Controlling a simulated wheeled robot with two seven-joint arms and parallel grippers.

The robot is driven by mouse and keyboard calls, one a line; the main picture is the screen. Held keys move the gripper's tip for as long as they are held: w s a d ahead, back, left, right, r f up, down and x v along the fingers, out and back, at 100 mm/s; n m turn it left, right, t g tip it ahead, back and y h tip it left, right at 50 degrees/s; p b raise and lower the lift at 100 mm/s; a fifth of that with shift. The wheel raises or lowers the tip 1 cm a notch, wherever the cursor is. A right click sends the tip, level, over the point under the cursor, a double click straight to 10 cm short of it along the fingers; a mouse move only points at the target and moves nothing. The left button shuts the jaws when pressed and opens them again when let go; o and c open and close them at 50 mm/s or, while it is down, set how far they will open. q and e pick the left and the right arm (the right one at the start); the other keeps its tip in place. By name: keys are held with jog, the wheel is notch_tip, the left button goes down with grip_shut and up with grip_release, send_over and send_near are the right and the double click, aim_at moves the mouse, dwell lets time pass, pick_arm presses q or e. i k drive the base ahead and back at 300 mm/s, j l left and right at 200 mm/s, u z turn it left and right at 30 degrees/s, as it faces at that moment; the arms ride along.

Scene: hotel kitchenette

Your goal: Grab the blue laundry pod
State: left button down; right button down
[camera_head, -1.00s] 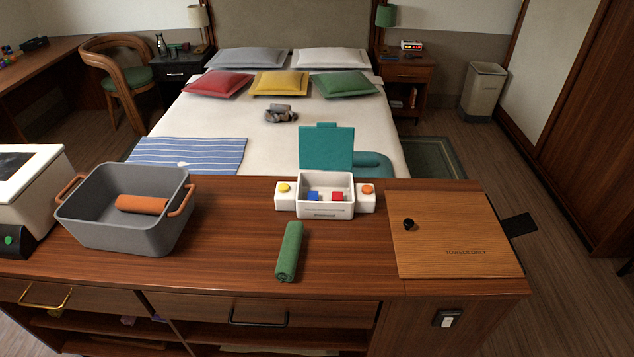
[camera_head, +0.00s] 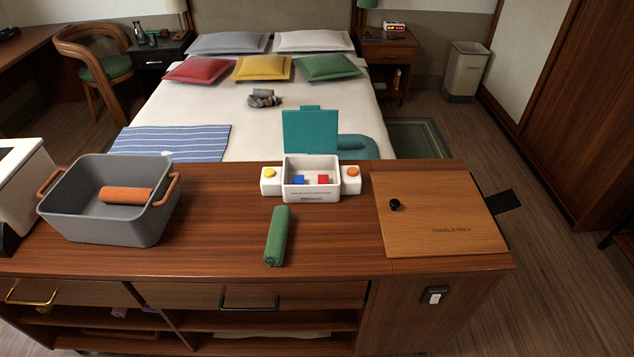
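The blue laundry pod (camera_head: 299,180) lies inside a small white box (camera_head: 311,196) on the wooden counter. The box's teal lid (camera_head: 310,132) stands open at the back. A red pod (camera_head: 323,180) lies to the right of the blue one in the same box. A yellow button (camera_head: 270,173) sits on the box's left side block and an orange button (camera_head: 352,172) on its right side block. Neither of my grippers is in view.
A green rolled towel (camera_head: 278,235) lies in front of the box. A grey basket (camera_head: 108,215) holding an orange roll (camera_head: 126,195) stands at the left. A wooden board with a black knob (camera_head: 440,215) lies at the right. The counter (camera_head: 215,225) between basket and green roll is clear.

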aim_at(299, 180)
jog(key=i+j, duration=0.1)
jog(key=j, duration=0.3)
jog(key=i+j, duration=0.1)
jog(key=j, duration=0.75)
jog(key=i+j, duration=0.15)
jog(key=j, duration=0.25)
jog(key=z, duration=1.6)
